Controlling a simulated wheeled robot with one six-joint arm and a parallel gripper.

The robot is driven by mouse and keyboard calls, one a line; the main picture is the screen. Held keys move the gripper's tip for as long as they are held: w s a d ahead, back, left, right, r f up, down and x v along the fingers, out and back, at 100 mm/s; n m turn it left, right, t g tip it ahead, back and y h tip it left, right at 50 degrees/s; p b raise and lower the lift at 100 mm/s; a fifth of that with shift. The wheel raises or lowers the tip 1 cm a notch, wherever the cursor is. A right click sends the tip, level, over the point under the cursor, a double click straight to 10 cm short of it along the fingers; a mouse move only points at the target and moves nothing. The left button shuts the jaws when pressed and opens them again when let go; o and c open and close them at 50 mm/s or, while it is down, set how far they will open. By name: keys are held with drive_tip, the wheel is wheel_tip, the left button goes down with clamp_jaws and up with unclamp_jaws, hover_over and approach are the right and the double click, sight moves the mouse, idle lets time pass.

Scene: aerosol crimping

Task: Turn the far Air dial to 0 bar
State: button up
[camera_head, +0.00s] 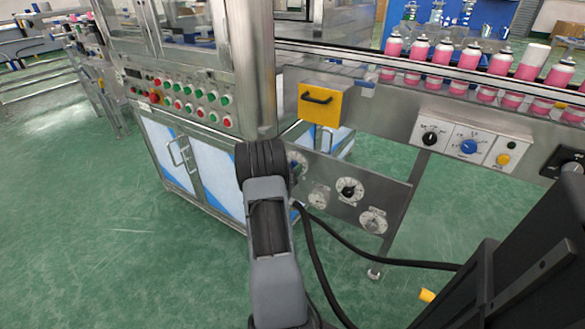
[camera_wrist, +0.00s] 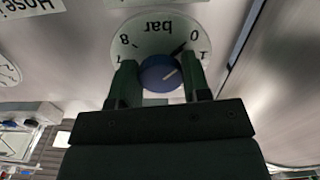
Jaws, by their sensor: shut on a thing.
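In the wrist view a white round dial (camera_wrist: 150,33) marked "bar" appears upside down, with 0 and 1 on its right and 7 and 8 on its left. Its blue knob (camera_wrist: 160,76) sits between the two fingers of my gripper (camera_wrist: 160,65), which is shut on it. A dark pointer tip (camera_wrist: 179,48) shows close to the 0 mark. A short pale line lies on the knob's face. In the head view this dial (camera_head: 300,158) is at the panel's left end, partly hidden by my arm. My fingers are hidden there.
The grey panel (camera_head: 330,170) carries further dials to the right, including one with a black knob (camera_head: 348,188). A yellow box (camera_head: 320,104) with a black handle is above. A black hose (camera_head: 370,255) runs below the panel. Pink cans (camera_head: 440,55) line the conveyor.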

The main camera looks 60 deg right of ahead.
drive_tip(key=o, duration=0.9)
drive_tip(key=a+p, duration=0.2)
drive_tip(key=a, duration=1.2)
drive_tip(key=shift+w+d+p, duration=0.1)
drive_tip(key=shift+p, duration=0.2)
